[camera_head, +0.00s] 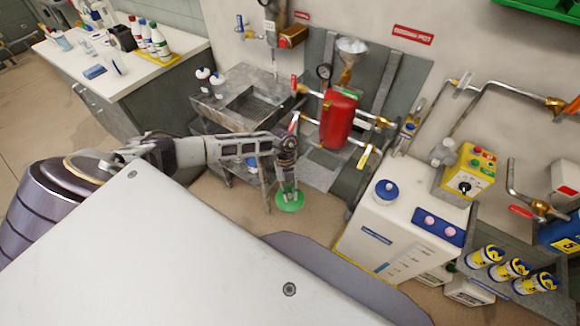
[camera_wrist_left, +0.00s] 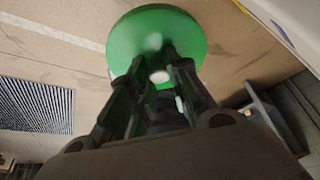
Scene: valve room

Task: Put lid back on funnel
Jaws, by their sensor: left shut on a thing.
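The lid is a round green disc (camera_head: 289,200) with a small pale knob, seen below my left gripper (camera_head: 288,180) in the head view. It also shows large at the top of the left wrist view (camera_wrist_left: 140,40). My left gripper is shut on the lid's knob (camera_wrist_left: 160,76) and holds the lid over the tan floor. The funnel (camera_head: 352,46) is a grey metal cone at the back, mounted above the red tank (camera_head: 338,118). Its wide mouth faces up and shows no cover. My right gripper is not in view.
A white cabinet with a blue cap (camera_head: 387,190) stands right of my left gripper. A metal sink bench (camera_head: 240,100) stands behind it. Pipes, a pressure gauge (camera_head: 324,71) and brass valves surround the red tank. A yellow control box (camera_head: 468,172) sits at right.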

